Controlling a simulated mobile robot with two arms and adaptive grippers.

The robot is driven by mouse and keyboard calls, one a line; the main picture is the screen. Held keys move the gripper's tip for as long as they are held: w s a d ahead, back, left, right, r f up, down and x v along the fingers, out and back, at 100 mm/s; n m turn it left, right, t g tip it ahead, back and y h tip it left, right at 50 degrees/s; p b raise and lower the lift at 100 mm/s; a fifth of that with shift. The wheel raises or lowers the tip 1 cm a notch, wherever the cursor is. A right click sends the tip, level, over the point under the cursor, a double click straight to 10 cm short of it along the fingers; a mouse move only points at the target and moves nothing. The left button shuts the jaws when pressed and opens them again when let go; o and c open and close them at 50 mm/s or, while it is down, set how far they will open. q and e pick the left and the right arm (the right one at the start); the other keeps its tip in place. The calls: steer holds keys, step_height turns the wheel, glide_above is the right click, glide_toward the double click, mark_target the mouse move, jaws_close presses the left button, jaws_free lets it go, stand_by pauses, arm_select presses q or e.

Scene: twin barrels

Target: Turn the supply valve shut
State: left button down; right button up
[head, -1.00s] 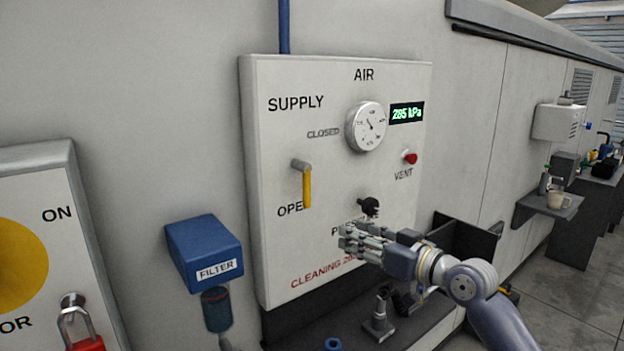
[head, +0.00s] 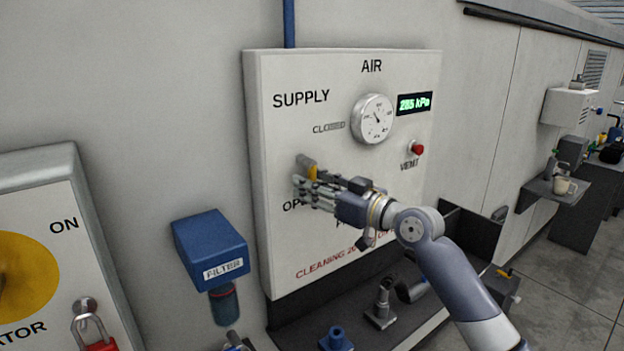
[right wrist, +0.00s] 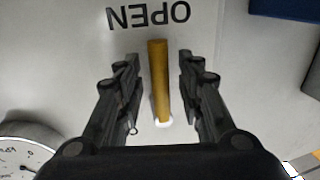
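The supply valve's yellow handle (head: 313,171) is on the white AIR panel (head: 285,235), below the word CLOSED. In the head view my right gripper covers most of it. In the right wrist view the handle (right wrist: 158,85) runs from its pale pivot towards the word OPEN. My right gripper (head: 303,190) is open, with one finger on each side of the handle. A gap shows between each finger and the handle. My left gripper is not in view.
The pressure gauge (head: 373,119), a display reading 285 kPa (head: 413,103) and the red VENT button (head: 417,149) are on the panel's right side. A blue FILTER box (head: 211,250) stands out at lower left. A dark ledge (head: 300,335) runs below.

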steer(key=shift+w+a, duration=0.1)
steer(key=shift+a, duration=0.05)
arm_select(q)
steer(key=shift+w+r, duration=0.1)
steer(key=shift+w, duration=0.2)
arm_select(e)
jaws_close()
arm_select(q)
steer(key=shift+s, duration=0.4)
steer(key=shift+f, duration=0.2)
arm_select(e)
steer(key=shift+f, duration=0.1)
